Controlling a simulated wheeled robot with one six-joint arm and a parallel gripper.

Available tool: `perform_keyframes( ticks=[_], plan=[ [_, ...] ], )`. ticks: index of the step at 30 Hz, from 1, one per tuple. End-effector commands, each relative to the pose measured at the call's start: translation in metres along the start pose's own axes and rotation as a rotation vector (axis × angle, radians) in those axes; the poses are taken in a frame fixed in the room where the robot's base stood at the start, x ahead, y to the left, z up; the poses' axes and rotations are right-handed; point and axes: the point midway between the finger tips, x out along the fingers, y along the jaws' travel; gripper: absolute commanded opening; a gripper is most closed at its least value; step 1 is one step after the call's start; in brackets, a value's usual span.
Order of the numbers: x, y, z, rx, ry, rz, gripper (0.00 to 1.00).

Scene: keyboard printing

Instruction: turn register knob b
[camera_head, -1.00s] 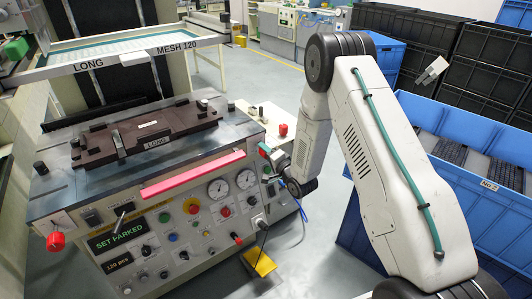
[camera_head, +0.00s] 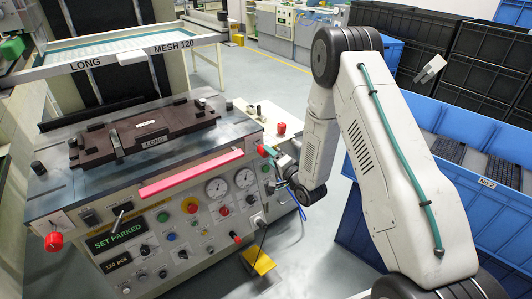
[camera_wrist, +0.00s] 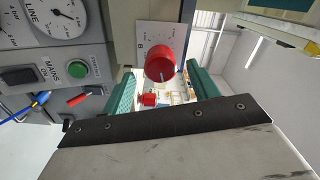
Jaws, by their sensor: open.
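In the wrist view, a red round knob (camera_wrist: 160,65) with a pale pointer mark sits on a light plate with a scale and the letter B. My gripper (camera_wrist: 162,76) is open, with one teal finger on each side of the picture below the knob. The knob appears between the fingertips; I cannot tell whether they touch it. In the head view, my gripper (camera_head: 270,152) is small and partly hidden at the right end of the machine's front panel. A red knob (camera_head: 281,128) shows just above it there; I cannot tell whether it is the same knob.
A round gauge (camera_wrist: 58,18) and a green MAINS button (camera_wrist: 77,69) lie left of the knob in the wrist view. The machine (camera_head: 108,243) carries several knobs and a pink bar (camera_head: 190,172). A blue crate (camera_head: 470,128) stands behind my arm at right.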

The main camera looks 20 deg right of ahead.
Motion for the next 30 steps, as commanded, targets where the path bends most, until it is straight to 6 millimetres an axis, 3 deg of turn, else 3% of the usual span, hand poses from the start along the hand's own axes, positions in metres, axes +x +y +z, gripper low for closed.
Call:
perform_keyframes(
  ticks=[7,23,26,30],
  plan=[
    [-0.029,0.0,-0.001,0.0,0.001,0.0,0.6],
    [-0.032,0.0,-0.001,-0.017,0.0,0.0,0.6],
    [-0.033,0.017,0.004,-0.081,-0.025,0.08,0.6],
    [-0.051,0.071,0.018,-0.215,-0.118,0.35,0.6]
  ],
)
